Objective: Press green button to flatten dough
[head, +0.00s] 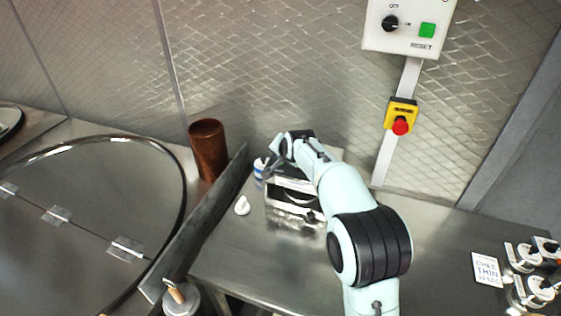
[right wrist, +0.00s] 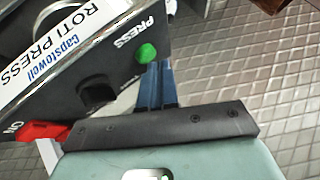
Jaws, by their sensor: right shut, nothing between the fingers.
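The roti press (right wrist: 85,50) fills the upper left of the right wrist view, with a "ROTI PRESS" label. Its round green button (right wrist: 147,53) is beside the word PRESS. My right gripper (right wrist: 158,68) is shut and empty, its blue-grey fingertips right beside the button's lower right edge. I cannot tell whether they touch it. In the head view the press shows as a metal box (head: 292,207), partly hidden by my right arm, with the right gripper (head: 270,169) at its far left side. No dough can be made out in the press. My left gripper is out of view.
A red switch (right wrist: 38,130) is on the press. A brown cylinder (head: 208,150) and a small white lump (head: 243,205) are to its left. On the wall are a control box (head: 408,25) with a green square and a red stop button (head: 400,125). Metal containers (head: 530,270) stand right.

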